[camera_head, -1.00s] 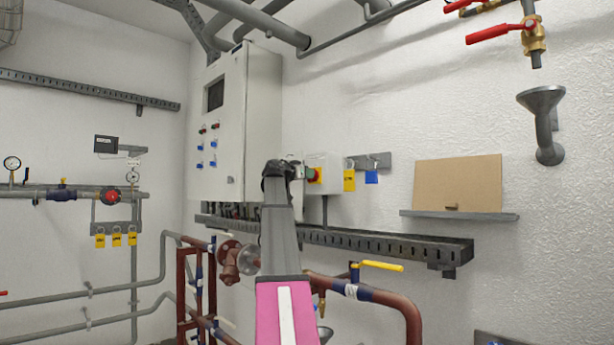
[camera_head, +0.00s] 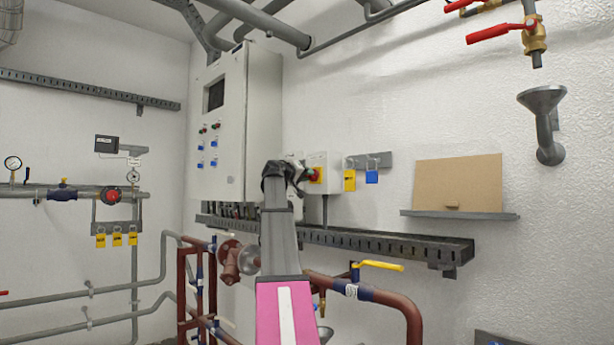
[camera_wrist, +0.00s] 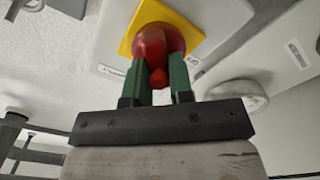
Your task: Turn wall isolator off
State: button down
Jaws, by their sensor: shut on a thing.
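The wall isolator is a pale box (camera_head: 318,160) on the wall, right of the large cabinet, with a red rotary knob (camera_head: 314,174) on a yellow plate. In the wrist view the red knob (camera_wrist: 158,42) sits on its yellow plate (camera_wrist: 127,43). My gripper (camera_wrist: 160,75) has its two green fingers on either side of the knob, shut on it. In the head view my gripper (camera_head: 300,172) reaches the box from the left, and my arm hides part of the area below and left of it. The knob's exact angle is hard to tell.
A large grey cabinet (camera_head: 240,125) stands just left of the isolator. A yellow padlock (camera_head: 349,181) and a blue padlock (camera_head: 371,177) hang on a bracket to its right. A cable tray (camera_head: 385,242) runs below. A brown board (camera_head: 458,184) rests on a shelf further right.

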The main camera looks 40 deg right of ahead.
jog(key=n, duration=0.4)
jog(key=shift+f+n, duration=0.1)
jog(key=shift+n, duration=0.3)
jog(key=shift+w+f+n, duration=0.1)
jog(key=shift+f+n, duration=0.05)
jog(key=shift+n, duration=2.05)
jog(key=c, duration=1)
grip_release()
jog(key=s+a, duration=0.2)
jog(key=a, duration=0.8)
jog(key=shift+a, duration=0.35)
